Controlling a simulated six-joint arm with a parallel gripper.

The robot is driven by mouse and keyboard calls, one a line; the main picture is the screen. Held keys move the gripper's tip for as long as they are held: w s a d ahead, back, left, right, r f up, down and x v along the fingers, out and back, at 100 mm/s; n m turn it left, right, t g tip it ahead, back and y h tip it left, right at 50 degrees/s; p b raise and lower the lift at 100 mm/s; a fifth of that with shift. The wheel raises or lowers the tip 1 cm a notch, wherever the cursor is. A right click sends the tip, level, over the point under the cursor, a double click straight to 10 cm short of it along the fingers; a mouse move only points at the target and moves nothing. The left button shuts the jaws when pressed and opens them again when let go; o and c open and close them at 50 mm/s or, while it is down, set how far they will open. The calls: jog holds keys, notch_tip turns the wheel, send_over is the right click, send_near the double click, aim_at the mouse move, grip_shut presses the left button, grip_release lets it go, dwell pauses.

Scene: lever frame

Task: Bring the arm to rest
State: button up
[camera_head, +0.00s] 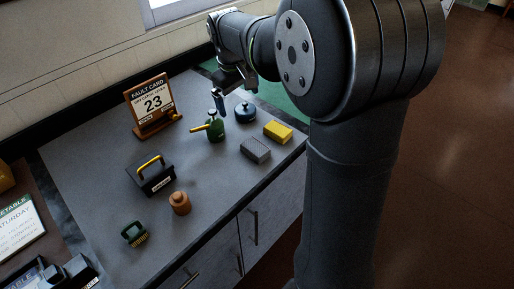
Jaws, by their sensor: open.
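My arm rises at the right of the head view and reaches over the back right of the grey counter (92,150). My gripper (218,102) points down near the green can with the yellow handle (215,130). Its fingertips are small and dark here, and I see nothing held between them. The gap between gripper and can is hard to judge from this angle. A blue round pot (245,112) stands just right of the green can.
A fault card stand (152,104) is at the back. A black box with a yellow handle (151,172), an orange-brown jar (180,203), a green brush (134,233), a grey block (256,150) and a yellow sponge (278,132) stand on the counter. The counter's middle is clear.

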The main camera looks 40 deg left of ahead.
jog(key=d+r+g, duration=0.2)
jog(key=d+r, duration=0.1)
jog(key=d, duration=0.3)
jog(key=shift+n+h, duration=0.3)
jog(key=shift+n, duration=0.1)
notch_tip(320, 180, down, 10)
jog(key=shift+w+d+f, duration=0.1)
jog(key=shift+w, duration=0.05)
notch_tip(320, 180, up, 10)
dwell(0.5)
dwell(0.6)
jog(key=c, duration=0.5)
